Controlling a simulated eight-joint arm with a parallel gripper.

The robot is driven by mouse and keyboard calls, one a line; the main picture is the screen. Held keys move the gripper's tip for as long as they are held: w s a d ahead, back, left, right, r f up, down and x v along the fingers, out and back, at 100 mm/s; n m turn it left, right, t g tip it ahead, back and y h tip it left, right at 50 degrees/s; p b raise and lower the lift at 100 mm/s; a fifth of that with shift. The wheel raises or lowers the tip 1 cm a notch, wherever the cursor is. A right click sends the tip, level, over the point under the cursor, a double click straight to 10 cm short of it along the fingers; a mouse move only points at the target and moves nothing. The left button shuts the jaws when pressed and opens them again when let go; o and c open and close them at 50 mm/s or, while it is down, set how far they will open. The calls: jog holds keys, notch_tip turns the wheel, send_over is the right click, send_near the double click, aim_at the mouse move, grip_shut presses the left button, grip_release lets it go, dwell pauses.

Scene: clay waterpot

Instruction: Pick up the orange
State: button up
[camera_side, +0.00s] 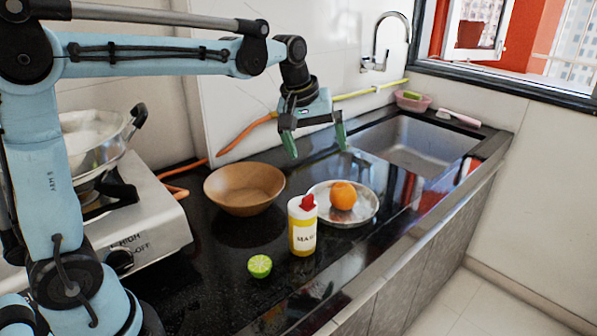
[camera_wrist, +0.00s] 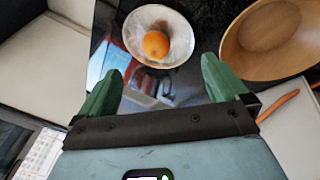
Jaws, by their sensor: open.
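The orange (camera_side: 343,195) sits on a shiny metal plate (camera_side: 322,213) on the black counter. In the wrist view the orange (camera_wrist: 156,45) lies on the plate (camera_wrist: 135,22), at the upper middle, ahead of my fingertips. My gripper (camera_side: 316,148) is open and empty, with its green fingers pointing down, above and behind the plate in the side view. In the wrist view my gripper (camera_wrist: 160,80) shows its two fingers wide apart, with nothing between them but counter.
A wooden bowl (camera_side: 244,190) stands left of the plate. A yellow mayo bottle (camera_side: 302,228) stands close in front of it. A cut lime (camera_side: 260,266) lies nearer the front. A sink (camera_side: 425,145) is at the right. A stove (camera_side: 150,220) is at the left.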

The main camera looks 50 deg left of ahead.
aim_at(342, 187)
jog(key=w+a+f+n+g, duration=0.2)
jog(key=w+f+n, duration=0.35)
jog(key=w, duration=0.35)
jog(key=f, duration=0.4)
jog(key=w+f, duration=0.1)
jog(key=f, duration=0.3)
jog(key=w+d+f, duration=0.1)
jog(key=f, duration=0.3)
jog(key=shift+w+f, duration=0.1)
jog(key=shift+c, duration=0.3)
jog(key=c, duration=1.1)
